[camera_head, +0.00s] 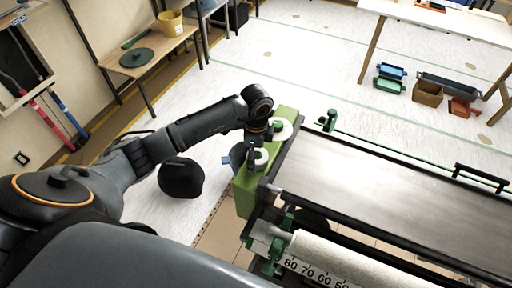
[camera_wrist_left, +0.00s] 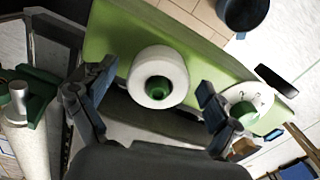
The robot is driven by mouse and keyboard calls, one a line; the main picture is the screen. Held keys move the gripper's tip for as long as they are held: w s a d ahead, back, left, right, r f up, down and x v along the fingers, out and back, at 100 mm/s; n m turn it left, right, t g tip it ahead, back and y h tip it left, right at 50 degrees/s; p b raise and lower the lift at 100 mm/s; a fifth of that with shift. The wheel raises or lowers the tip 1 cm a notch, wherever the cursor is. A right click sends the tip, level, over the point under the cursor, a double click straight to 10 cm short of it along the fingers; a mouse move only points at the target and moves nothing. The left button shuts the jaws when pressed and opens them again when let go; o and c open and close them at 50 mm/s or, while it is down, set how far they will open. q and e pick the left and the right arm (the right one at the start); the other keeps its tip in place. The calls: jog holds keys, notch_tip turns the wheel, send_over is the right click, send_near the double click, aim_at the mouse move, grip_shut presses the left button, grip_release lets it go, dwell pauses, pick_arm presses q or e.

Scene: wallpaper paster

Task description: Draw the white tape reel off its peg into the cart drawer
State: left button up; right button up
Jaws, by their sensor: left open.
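A white tape reel (camera_wrist_left: 143,88) sits around a green peg (camera_wrist_left: 159,88) on the green end panel (camera_wrist_left: 110,35) in the left wrist view. A second white reel (camera_wrist_left: 258,97) with a green centre is at the right there. In the head view, the nearer reel (camera_head: 261,160) and the farther reel (camera_head: 285,131) show on the green panel (camera_head: 244,190). My left gripper (camera_wrist_left: 155,82) is open, its fingers on either side of the middle reel, apart from it and empty. The head view shows it partly (camera_head: 254,142). I cannot make out the cart drawer. My right gripper is out of view.
A dark bucket (camera_wrist_left: 245,12) stands beyond the green panel. The long grey machine table (camera_head: 400,175) and a white paper roll (camera_head: 350,262) with a numbered scale lie to the right. A bench (camera_head: 150,62) with a yellow bucket (camera_head: 171,22) is behind. The floor (camera_head: 300,50) behind is mostly open.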

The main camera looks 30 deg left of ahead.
pick_arm(q)
jog(key=shift+c, duration=0.4)
jog(key=c, duration=1.3)
jog(key=shift+r+p, duration=1.3)
jog(key=shift+r, duration=0.3)
jog(key=shift+r+p, duration=1.5)
jog(key=shift+r, duration=0.3)
jog(key=shift+r+p, duration=1.55)
jog(key=shift+r, duration=0.5)
jog(key=shift+f, duration=0.1)
